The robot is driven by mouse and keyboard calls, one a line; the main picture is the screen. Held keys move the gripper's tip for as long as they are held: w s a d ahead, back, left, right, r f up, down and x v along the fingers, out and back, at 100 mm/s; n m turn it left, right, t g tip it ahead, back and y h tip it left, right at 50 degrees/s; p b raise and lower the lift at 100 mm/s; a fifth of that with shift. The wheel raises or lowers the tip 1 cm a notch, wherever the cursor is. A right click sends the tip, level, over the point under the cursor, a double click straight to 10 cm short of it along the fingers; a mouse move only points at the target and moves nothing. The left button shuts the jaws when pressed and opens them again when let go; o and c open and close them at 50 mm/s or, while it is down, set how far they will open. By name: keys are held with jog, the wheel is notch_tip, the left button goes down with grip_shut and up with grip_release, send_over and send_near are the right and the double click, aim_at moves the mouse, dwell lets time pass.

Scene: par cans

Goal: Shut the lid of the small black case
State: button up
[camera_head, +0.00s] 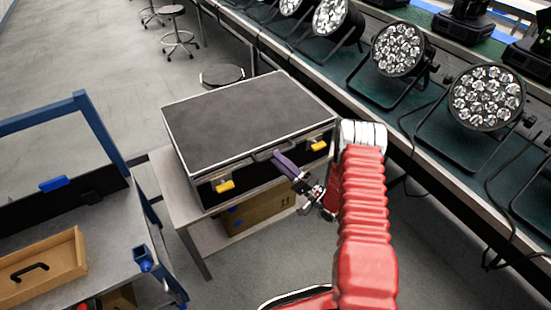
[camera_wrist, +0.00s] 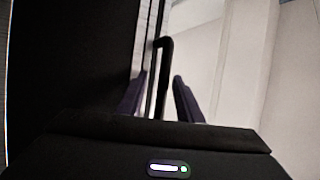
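The black case (camera_head: 245,112) stands on a small grey table in the head view. Its flat dark lid has a silver edge and lies level over the body; I cannot tell whether it is fully flush. Two yellow latches (camera_head: 223,186) stick out at the front. My gripper (camera_head: 281,162) is at the middle of the case's front edge, its purple fingers pointing at it. In the wrist view my gripper (camera_wrist: 160,85) is open, with a dark bar-like handle (camera_wrist: 164,60) showing between the fingers; contact is unclear. The case's inside is hidden.
The table (camera_head: 182,212) has a lower shelf with a cardboard box (camera_head: 262,212). A long green bench with several par cans (camera_head: 487,97) and cables runs along the right. A blue-framed workbench with a wooden drawer (camera_head: 45,268) is at left. Stools stand behind; open floor lies at upper left.

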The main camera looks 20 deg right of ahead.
jog(key=v, duration=1.2)
jog(key=shift+f+m, duration=0.15)
jog(key=shift+m, duration=0.15)
